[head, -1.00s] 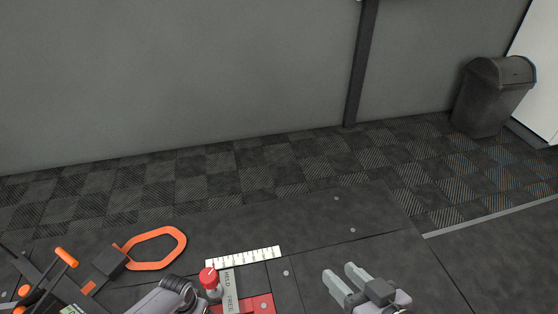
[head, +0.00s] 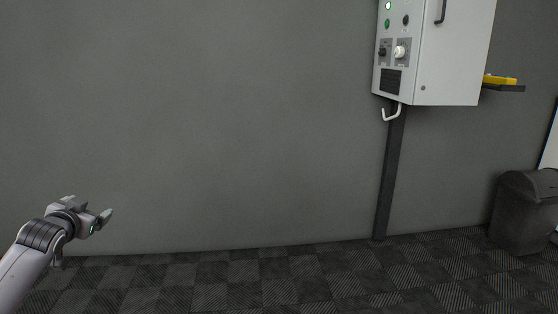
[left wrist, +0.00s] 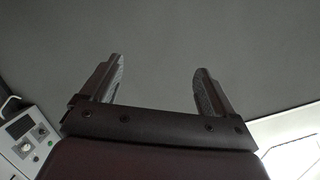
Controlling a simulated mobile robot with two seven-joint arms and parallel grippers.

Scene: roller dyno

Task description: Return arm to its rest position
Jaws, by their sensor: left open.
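My left gripper (head: 90,208) is raised at the lower left of the head view, in front of the bare grey wall. Its fingers are spread and nothing is between them. In the left wrist view the two fingers (left wrist: 158,85) stand well apart with only a plain grey surface behind them. My right gripper is in neither view now.
A yellow item (head: 500,80) lies on a small shelf (head: 507,88). A dark bin (head: 524,212) stands at right. The checkered floor (head: 280,285) in view is clear.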

